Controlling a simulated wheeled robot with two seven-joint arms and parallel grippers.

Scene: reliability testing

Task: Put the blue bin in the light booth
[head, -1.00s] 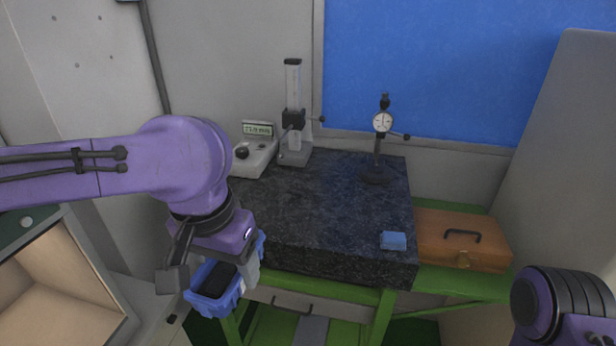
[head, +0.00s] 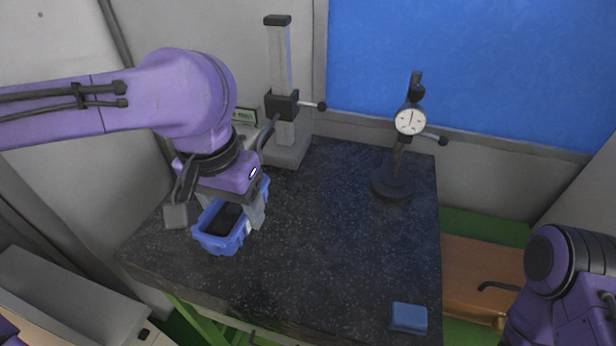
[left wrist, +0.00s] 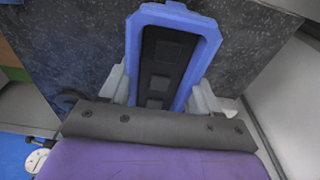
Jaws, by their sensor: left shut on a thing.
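The blue bin (head: 222,246) is in my left gripper (head: 231,210), which is shut on it. It is a small open box with a dark inside, over the left part of the dark granite plate in the head view. Whether it touches the plate I cannot tell. In the left wrist view the bin (left wrist: 206,58) sits between the two grey fingers (left wrist: 160,92). Part of a grey housing (head: 70,290), probably the light booth, shows at the lower left of the head view. Its opening is mostly out of frame. My right gripper is out of view; only part of that arm shows.
The granite plate (head: 310,250) has a clear middle. A height stand (head: 283,100) and a partly hidden display unit (head: 244,117) stand behind my left gripper. A dial gauge stand (head: 392,185) is at the back right.

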